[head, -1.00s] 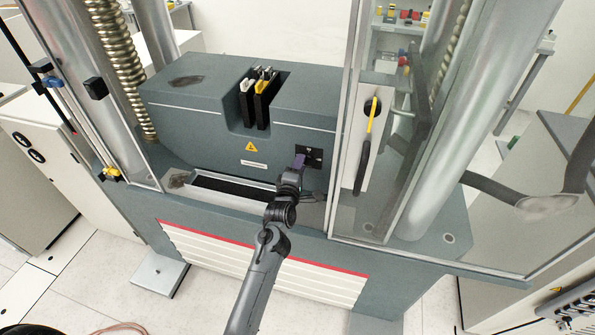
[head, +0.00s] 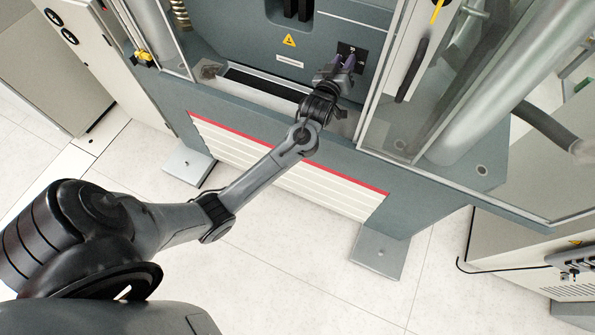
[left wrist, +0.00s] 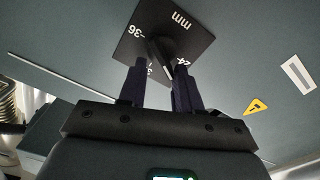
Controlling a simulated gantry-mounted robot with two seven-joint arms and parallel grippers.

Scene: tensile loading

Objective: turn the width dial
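The width dial is a dark knob (left wrist: 162,58) on a black plate (left wrist: 180,24) marked "mm" and with numbers, seen close up in the left wrist view. In the head view the black plate (head: 358,52) sits on the grey machine front, partly hidden by my gripper. My left gripper (head: 343,60) is at the plate, its purple fingers spread apart. In the left wrist view the two fingers (left wrist: 158,72) stand apart with the knob's lower end between them, closer to the right finger. I cannot tell whether either finger touches the knob. My right gripper is not in view.
A yellow warning label (head: 289,40) is left of the plate. A clear guard with a metal frame (head: 384,75) stands close on the right. A tray-like ledge (head: 262,88) lies below the machine front. The floor (head: 300,260) in front is open.

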